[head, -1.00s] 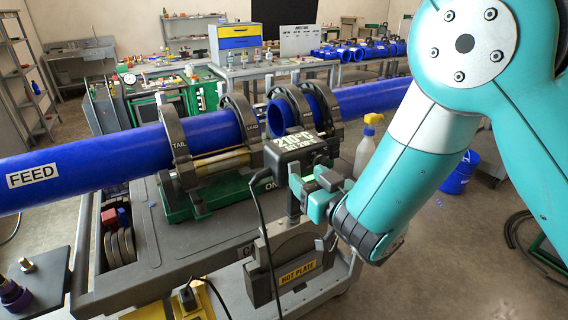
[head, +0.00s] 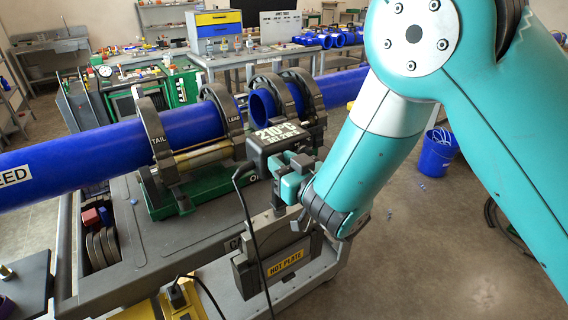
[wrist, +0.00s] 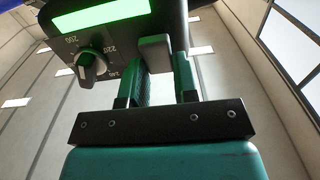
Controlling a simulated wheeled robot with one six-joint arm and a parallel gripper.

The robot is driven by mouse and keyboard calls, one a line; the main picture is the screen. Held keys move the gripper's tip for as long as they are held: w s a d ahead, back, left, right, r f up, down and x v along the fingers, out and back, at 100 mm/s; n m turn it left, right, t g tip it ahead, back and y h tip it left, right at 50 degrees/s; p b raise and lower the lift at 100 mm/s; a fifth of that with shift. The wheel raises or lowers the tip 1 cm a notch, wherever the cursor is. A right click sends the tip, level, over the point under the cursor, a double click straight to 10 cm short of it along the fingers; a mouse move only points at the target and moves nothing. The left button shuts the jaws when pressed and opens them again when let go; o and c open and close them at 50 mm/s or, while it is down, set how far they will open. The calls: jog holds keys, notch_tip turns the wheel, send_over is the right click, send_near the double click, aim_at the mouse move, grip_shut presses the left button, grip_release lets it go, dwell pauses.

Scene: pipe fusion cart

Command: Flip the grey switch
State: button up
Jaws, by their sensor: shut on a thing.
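The grey switch (wrist: 155,52) is a small block on the underside edge of the control box, beside a round knob, in the wrist view. My gripper (wrist: 162,72) has its two green fingers on either side of the switch and is shut on it. In the head view my gripper (head: 287,180) is at the near side of the black control box (head: 278,136), which reads 210°C. The switch itself is hidden there. The box stands on a dark post above the hot plate (head: 272,262). The wrist view shows the box's lit green display (wrist: 100,14) and the knob (wrist: 92,66).
A blue pipe (head: 90,152) lies in clamps on the cart to the left, with another blue pipe (head: 345,88) behind. A black cable (head: 247,225) hangs beside the hot plate. A blue bucket (head: 438,152) stands on the open floor at right.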

jog(key=f+t+b, duration=0.1)
jog(key=b, duration=0.6)
jog(key=shift+f+y, duration=0.1)
jog(key=shift+y, duration=0.3)
jog(key=b, duration=0.4)
jog(key=t+y+b, duration=0.1)
jog(key=b, duration=0.3)
jog(key=shift+s+f, duration=0.1)
jog(key=shift+f, duration=0.15)
jog(key=shift+d+r+t+b, duration=0.15)
jog(key=shift+t+b, duration=0.35)
jog(key=shift+b, duration=0.65)
jog(key=shift+r, duration=0.2)
jog(key=o, duration=0.9)
